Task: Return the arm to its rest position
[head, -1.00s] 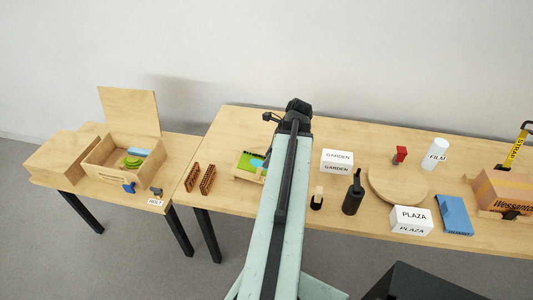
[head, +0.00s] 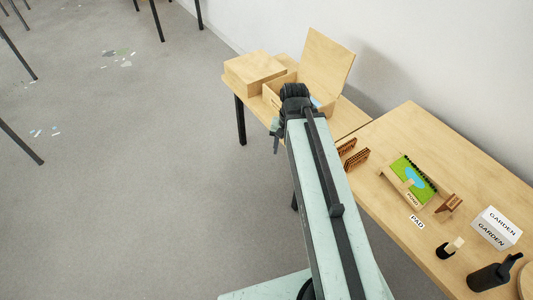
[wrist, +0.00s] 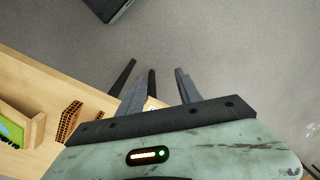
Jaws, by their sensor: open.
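My arm (head: 325,190) stretches forward across the middle of the head view. Its dark wrist end (head: 296,100) covers part of the open wooden box (head: 330,65). My gripper (wrist: 156,88) shows in the wrist view with its dark fingers spread apart. No object is visible between the fingers, and grey floor lies behind them. In the head view the gripper is mostly hidden by the wrist, with a small part hanging down at its left side.
The long table (head: 384,215) on the right holds a green pond model (head: 413,178), brown lattice pieces (head: 356,159), a GARDEN box (head: 497,228) and a dark bottle (head: 490,276). A closed wooden box (head: 253,70) stands on the smaller table. Open floor (head: 150,190) fills the left.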

